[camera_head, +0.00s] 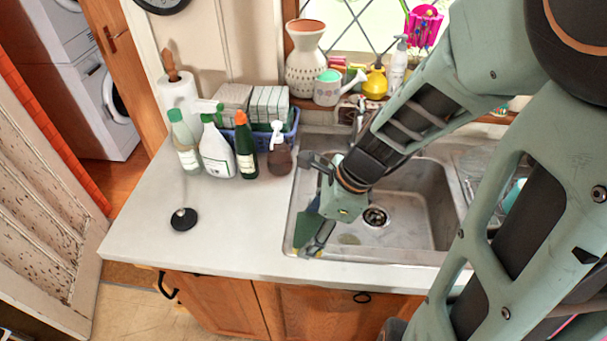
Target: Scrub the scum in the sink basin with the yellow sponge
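The sink basin (410,205) is steel, set in the counter under the window. A flat dark green piece with a small yellow edge, apparently the sponge (307,229), is at the sink's left rim, beside and partly behind the nearer finger. I cannot tell whether the finger touches it. My wrist and arm hide part of the basin and the faucet.
Several bottles, among them a white spray bottle (216,152) and a brown pump bottle (280,155), stand left of the sink before a blue basket (262,134). A black stopper (183,219) lies on the otherwise clear left counter (225,225). Glassware (485,165) is at the right.

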